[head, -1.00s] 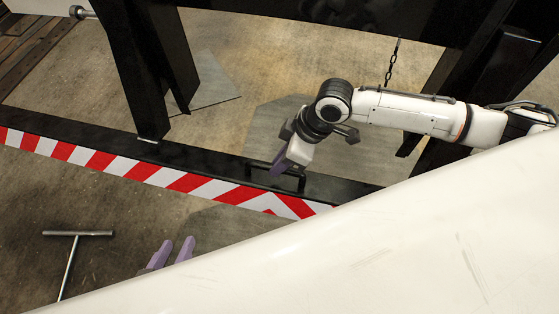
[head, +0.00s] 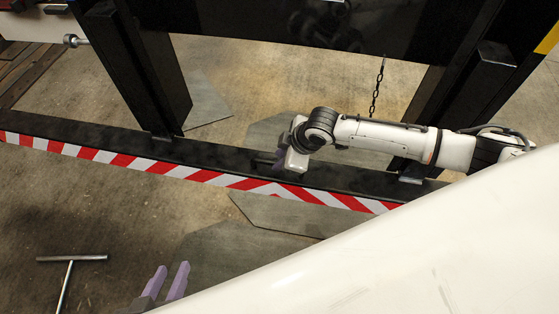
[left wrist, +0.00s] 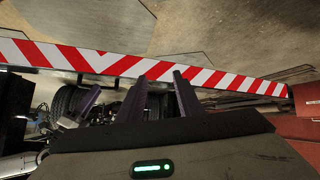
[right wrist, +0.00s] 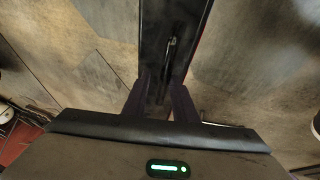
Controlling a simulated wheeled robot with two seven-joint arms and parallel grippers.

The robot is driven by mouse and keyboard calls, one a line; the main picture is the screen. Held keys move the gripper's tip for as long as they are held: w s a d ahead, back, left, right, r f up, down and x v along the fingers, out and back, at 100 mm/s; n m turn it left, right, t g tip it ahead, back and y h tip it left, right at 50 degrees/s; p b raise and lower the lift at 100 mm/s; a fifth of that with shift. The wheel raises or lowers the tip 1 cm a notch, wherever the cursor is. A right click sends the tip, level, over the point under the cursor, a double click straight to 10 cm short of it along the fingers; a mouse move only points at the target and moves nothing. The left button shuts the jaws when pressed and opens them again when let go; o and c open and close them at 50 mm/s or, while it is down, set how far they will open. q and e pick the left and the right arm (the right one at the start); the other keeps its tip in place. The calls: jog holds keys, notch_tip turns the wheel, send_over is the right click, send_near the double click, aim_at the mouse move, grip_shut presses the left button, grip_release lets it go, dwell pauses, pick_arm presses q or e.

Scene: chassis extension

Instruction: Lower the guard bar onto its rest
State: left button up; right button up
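The guard bar (head: 209,180) is a long black beam with red-and-white striped edging, running across the head view. It also shows in the left wrist view (left wrist: 75,57) and runs away from me in the right wrist view (right wrist: 172,20). A thin dark handle (head: 264,158) is on its top, also visible in the right wrist view (right wrist: 171,50). My right gripper (head: 288,160) is at the handle; its fingers look parted, with the handle ahead and between them. Contact is hidden. My left gripper (head: 171,278) is open and empty, in front of the bar. I cannot make out the rest.
A black upright (head: 135,75) rises near the bar's left part, another (head: 475,95) on the right. A chain (head: 377,85) hangs above my right arm. A T-shaped metal tool (head: 70,262) is at lower left. The floor in front is largely clear.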

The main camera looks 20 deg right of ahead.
jog(key=shift+o, duration=0.9)
jog(key=shift+w+d+r, duration=0.1)
jog(key=shift+w+d, duration=0.05)
jog(key=shift+d, duration=0.05)
pick_arm(q)
jog(key=shift+w+r, duration=0.1)
jog(key=shift+w, duration=0.05)
pick_arm(e)
jog(key=shift+a, duration=0.1)
jog(key=shift+s, duration=0.2)
pick_arm(q)
jog(key=r+p, duration=0.1)
jog(key=p, duration=0.2)
jog(key=shift+s+a+r+p, duration=0.15)
jog(key=shift+s+a+p, duration=0.05)
jog(key=shift+p, duration=0.2)
pick_arm(e)
jog(key=v, duration=1)
pick_arm(q)
jog(key=shift+w, duration=0.1)
pick_arm(e)
jog(key=shift+w, duration=0.1)
